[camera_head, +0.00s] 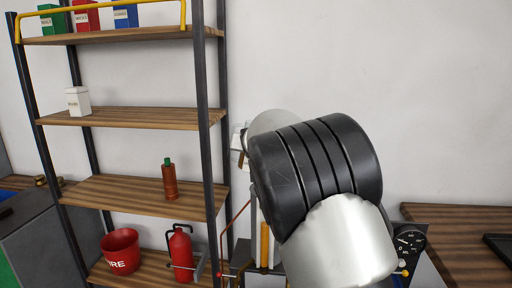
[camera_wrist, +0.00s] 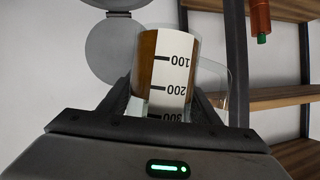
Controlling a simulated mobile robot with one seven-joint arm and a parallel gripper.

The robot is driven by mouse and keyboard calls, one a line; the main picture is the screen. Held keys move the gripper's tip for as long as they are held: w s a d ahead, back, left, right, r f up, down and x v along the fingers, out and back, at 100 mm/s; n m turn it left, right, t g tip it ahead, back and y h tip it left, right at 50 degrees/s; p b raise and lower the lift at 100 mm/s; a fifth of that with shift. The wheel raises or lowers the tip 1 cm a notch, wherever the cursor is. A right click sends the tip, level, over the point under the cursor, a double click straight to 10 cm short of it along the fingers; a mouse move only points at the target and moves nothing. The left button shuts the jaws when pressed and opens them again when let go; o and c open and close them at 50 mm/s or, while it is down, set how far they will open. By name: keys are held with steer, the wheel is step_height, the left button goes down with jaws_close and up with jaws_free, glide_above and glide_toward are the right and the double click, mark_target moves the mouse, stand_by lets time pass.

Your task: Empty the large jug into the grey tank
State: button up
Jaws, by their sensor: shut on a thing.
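A clear jug (camera_wrist: 172,75) with a white scale strip marked 100, 200 and 300 fills the middle of the wrist view. Brown liquid shows through its wall beside the strip, and its handle is at the right. My gripper (camera_wrist: 163,102) is shut on the jug, one finger on each side. The wrist view is upside down, so the jug is about upright. A grey round disc (camera_wrist: 113,50), perhaps the grey tank's lid, shows left of the jug. A pale round shape (camera_head: 272,121) behind my arm in the head view may be the same disc. My arm hides the gripper and jug there.
A wooden shelf rack (camera_head: 130,117) stands at the left, with a brown bottle (camera_head: 169,180), a red bucket (camera_head: 120,250) and a fire extinguisher (camera_head: 181,252). A wooden table (camera_head: 455,235) with a round gauge (camera_head: 410,242) beside it is at the right.

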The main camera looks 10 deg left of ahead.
steer(key=f+b, duration=0.1)
steer(key=a+f+m, duration=0.1)
steer(key=y+b, duration=0.1)
steer(key=shift+s+a+f+m+g+b, duration=0.3)
steer(key=shift+a+f, duration=0.05)
steer(key=shift+f, duration=0.05)
steer(key=shift+a+f+b, duration=0.15)
steer(key=shift+f+b, duration=0.4)
steer(key=shift+r, duration=0.4)
steer(key=shift+s+a+f+m+y+b, duration=0.15)
steer(key=shift+a+f+m+y+b, duration=0.05)
steer(key=shift+f+m+y+b, duration=0.25)
steer(key=shift+a+f+m+b, duration=0.2)
steer(key=shift+f+b, duration=0.3)
steer(key=shift+b, duration=0.25)
steer(key=shift+a+f+m+b, duration=0.15)
steer(key=shift+f+b, duration=0.3)
steer(key=shift+b, duration=0.25)
stand_by(1.2)
steer(key=shift+s+a+f+m+g+y+b, duration=0.1)
steer(key=shift+a+f+m+g+y+b, duration=0.2)
steer(key=shift+b, duration=0.65)
steer(key=shift+s+a+f+m+y+b, duration=0.1)
steer(key=shift+f+m+y+b, duration=0.3)
steer(key=shift+b, duration=0.55)
stand_by(1.4)
